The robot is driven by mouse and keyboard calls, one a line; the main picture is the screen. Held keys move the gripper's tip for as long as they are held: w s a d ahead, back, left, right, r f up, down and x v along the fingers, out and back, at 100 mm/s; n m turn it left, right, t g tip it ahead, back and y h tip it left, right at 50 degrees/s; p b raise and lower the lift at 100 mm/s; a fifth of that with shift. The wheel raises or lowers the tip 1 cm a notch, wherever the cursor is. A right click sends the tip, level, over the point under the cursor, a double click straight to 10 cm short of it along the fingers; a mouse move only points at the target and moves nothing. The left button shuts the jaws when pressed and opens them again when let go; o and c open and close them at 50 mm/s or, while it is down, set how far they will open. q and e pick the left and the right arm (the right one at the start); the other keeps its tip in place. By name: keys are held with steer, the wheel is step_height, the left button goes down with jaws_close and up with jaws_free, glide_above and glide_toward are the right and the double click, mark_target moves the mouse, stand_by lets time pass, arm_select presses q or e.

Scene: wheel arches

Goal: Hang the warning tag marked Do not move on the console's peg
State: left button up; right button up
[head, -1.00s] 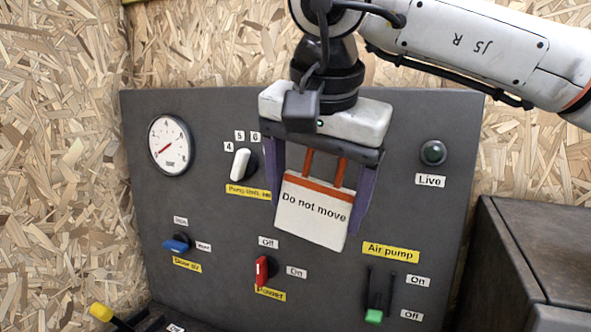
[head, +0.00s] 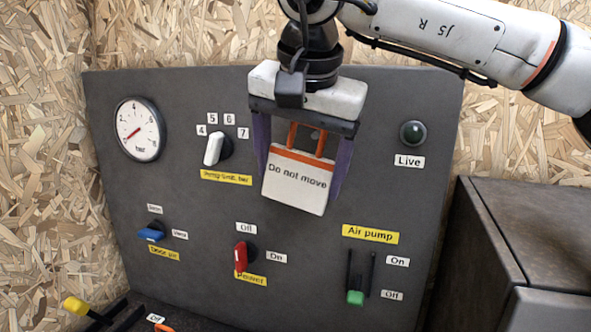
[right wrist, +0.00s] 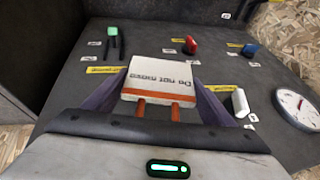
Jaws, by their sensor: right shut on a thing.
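The warning tag (head: 297,184) is a white plate with an orange top band and two orange strips above it; it reads "Do not move". My right gripper (head: 299,188) is shut on it, with a purple finger at either side. The tag hangs in front of the upper middle of the dark grey console (head: 400,200). In the right wrist view the tag (right wrist: 160,78) sits between the fingers, its lettering upside down. A small round spot shows between the strips, but I cannot tell whether it is the peg. My left gripper is out of view.
A dark box (head: 490,240) stands at right. A yellow-ended lever (head: 76,306) is at lower left.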

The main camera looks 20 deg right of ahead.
steer(key=shift+w+d, duration=0.45)
steer(key=shift+w, duration=0.25)
steer(key=shift+w+d+f+p, duration=0.1)
steer(key=shift+w+d+p, duration=0.2)
steer(key=shift+w, duration=0.25)
steer(key=shift+w+d+p, duration=0.15)
steer(key=shift+w+d, duration=0.25)
steer(key=shift+w, duration=0.1)
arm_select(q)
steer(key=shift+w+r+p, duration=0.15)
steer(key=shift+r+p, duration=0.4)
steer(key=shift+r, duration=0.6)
arm_select(e)
steer(key=shift+w+d+f, duration=0.45)
steer(key=shift+w+f, duration=0.05)
steer(key=shift+w, duration=0.15)
steer(key=o, duration=1.2)
steer(key=shift+c, duration=0.2)
